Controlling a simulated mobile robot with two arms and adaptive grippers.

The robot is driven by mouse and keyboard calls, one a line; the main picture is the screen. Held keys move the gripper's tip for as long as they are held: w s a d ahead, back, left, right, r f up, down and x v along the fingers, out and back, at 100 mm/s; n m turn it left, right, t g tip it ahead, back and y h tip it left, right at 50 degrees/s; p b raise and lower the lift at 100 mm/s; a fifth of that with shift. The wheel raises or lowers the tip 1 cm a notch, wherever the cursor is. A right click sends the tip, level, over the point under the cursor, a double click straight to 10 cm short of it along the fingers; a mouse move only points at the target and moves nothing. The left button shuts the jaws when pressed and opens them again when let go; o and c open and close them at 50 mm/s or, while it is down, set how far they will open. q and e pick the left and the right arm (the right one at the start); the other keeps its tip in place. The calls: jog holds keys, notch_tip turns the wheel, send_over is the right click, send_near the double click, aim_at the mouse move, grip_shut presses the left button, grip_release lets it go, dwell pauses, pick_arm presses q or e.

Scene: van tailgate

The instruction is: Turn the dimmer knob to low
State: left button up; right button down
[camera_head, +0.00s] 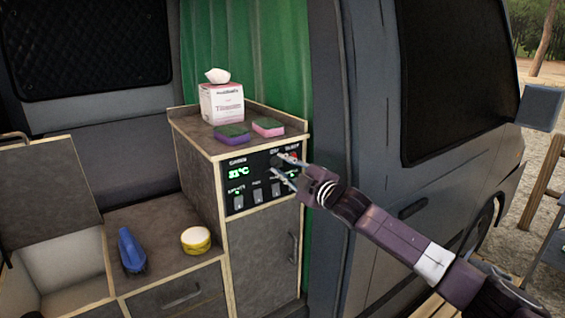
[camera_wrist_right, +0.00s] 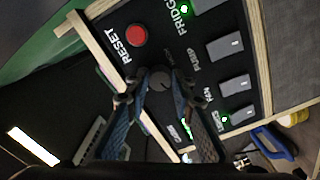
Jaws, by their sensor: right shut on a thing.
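The dark control panel (camera_head: 262,180) is on the upper front of the wooden cabinet, with a green 31°C display. The dimmer knob (camera_wrist_right: 160,81) is a small round dark knob on this panel, beside the red reset button (camera_wrist_right: 136,36). My right gripper (camera_head: 279,167) reaches in from the right in the head view. In the right wrist view, its fingertips (camera_wrist_right: 155,86) are on either side of the knob, shut on it. The fingers partly hide the knob, and I cannot tell its setting. My left gripper is not in view.
Several rocker switches (camera_wrist_right: 232,88) sit near the knob. On the cabinet top are a tissue box (camera_head: 221,104), a purple sponge (camera_head: 231,138) and a pink sponge (camera_head: 268,130). The lower counter holds a blue object (camera_head: 131,252) and a yellow tub (camera_head: 196,241). The van's side is at right.

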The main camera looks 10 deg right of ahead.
jog(key=shift+d+f+n, duration=0.1)
jog(key=shift+n, duration=0.2)
dwell(0.4)
jog(key=c, duration=1.9)
grip_release()
jog(key=shift+o, duration=1.2)
jog(key=shift+s+d, duration=0.15)
jog(key=shift+d, duration=0.05)
jog(key=shift+a, duration=0.1)
jog(key=shift+s+d, duration=0.2)
jog(key=shift+s, duration=0.45)
jog(key=v, duration=1.1)
jog(key=shift+d+r, duration=0.15)
jog(key=shift+r, duration=0.05)
